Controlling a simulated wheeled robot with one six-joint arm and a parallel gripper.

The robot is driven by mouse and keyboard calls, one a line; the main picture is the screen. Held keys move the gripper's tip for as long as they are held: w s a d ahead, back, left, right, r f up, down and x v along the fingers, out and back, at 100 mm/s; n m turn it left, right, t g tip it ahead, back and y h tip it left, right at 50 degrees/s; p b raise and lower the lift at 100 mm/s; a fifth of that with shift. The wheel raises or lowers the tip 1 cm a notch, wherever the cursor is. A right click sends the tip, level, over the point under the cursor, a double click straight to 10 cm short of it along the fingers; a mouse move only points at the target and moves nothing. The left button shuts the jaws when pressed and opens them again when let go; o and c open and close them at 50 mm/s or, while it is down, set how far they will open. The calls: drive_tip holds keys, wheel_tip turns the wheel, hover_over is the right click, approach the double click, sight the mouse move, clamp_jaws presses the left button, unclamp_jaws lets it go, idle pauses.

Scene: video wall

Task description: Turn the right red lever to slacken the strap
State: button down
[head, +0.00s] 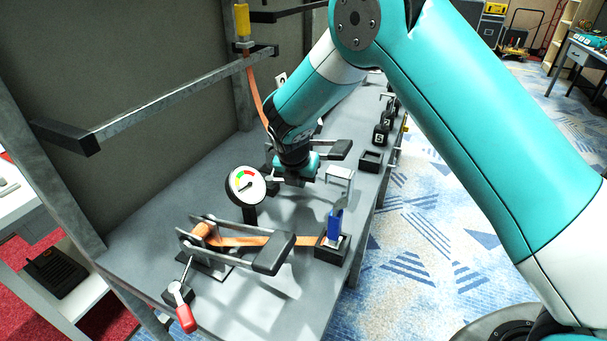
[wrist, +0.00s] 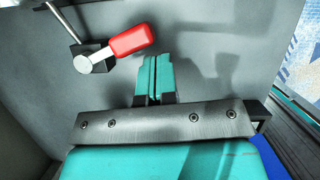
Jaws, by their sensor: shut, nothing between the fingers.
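A red lever handle (wrist: 131,40) on a metal pivot and dark block shows at the upper left of the wrist view. My gripper (wrist: 156,68) is shut and empty, with its teal fingertips below and right of that handle, apart from it in the picture. In the head view my gripper is low over the bench behind the dial, its fingertips hidden. A red lever (head: 185,318) stands at the bench's near left, beside a ratchet frame (head: 272,254) with an orange strap (head: 240,241). I cannot tell for certain which lever the wrist view shows.
A round dial gauge (head: 246,184) stands close to my gripper on the grey bench (head: 215,314). A blue-topped piece (head: 335,222) sits in a black holder at the right edge. Another black-handled frame (head: 340,149) lies behind my gripper. A metal rail (head: 165,102) runs above the bench.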

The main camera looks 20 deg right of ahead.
drive_tip(key=shift+w+d, duration=0.3)
drive_tip(key=shift+d, duration=0.1)
drive_tip(key=shift+a, duration=0.15)
drive_tip(key=shift+s+a+p, duration=0.4)
drive_tip(key=shift+a+p, duration=0.1)
drive_tip(key=shift+a, duration=0.05)
drive_tip(key=s+a+r+m+g+y+p, duration=0.1)
drive_tip(key=s+r+m+p, duration=0.3)
drive_tip(key=r, duration=0.5)
drive_tip(key=s+r+m+y+p, duration=0.1)
drive_tip(key=s+r+m+p, duration=0.2)
drive_tip(key=s+r+p, duration=0.5)
drive_tip(key=s+r+m+g+y+b, duration=0.1)
drive_tip(key=s+r+m, duration=0.3)
drive_tip(key=s, duration=0.4)
drive_tip(key=s+r+m+y+b, duration=0.1)
drive_tip(key=s+r+m+y, duration=0.1)
drive_tip(key=s+r+m, duration=0.3)
drive_tip(key=s+r+m+g+y+b, duration=0.1)
drive_tip(key=s+r+m, duration=0.4)
drive_tip(key=s, duration=0.6)
drive_tip(key=shift+m+g+y, duration=0.3)
drive_tip(key=shift+m, duration=0.3)
